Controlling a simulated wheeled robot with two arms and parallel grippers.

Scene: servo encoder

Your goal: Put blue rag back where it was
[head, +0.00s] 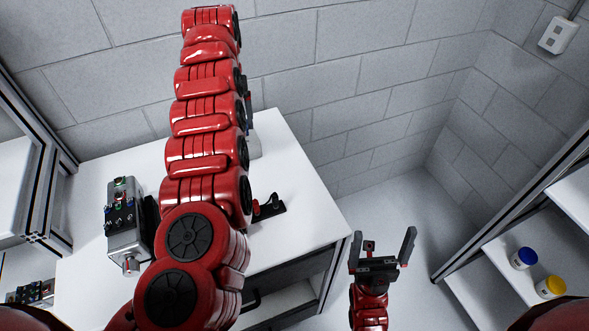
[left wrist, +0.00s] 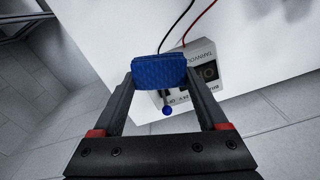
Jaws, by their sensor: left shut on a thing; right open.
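The blue rag (left wrist: 159,72) is a small, textured blue pad. In the left wrist view it is pinched between the two fingertips of my left gripper (left wrist: 158,82). Behind it is a grey-white box (left wrist: 205,72) with printed lettering, a blue-tipped lever, and a black and a red wire. The rag covers part of the box; I cannot tell if they touch. In the head view my red left arm hides its gripper and the rag. My right gripper (head: 383,252) is open and empty, with its fingers spread, right of the white table (head: 290,180).
A grey motor unit (head: 126,222) stands on the table left of my left arm. A small black bracket (head: 268,208) lies to its right. A shelf (head: 500,270) at right holds a blue-lidded jar (head: 523,258) and a yellow-lidded jar (head: 550,287). A block wall stands behind.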

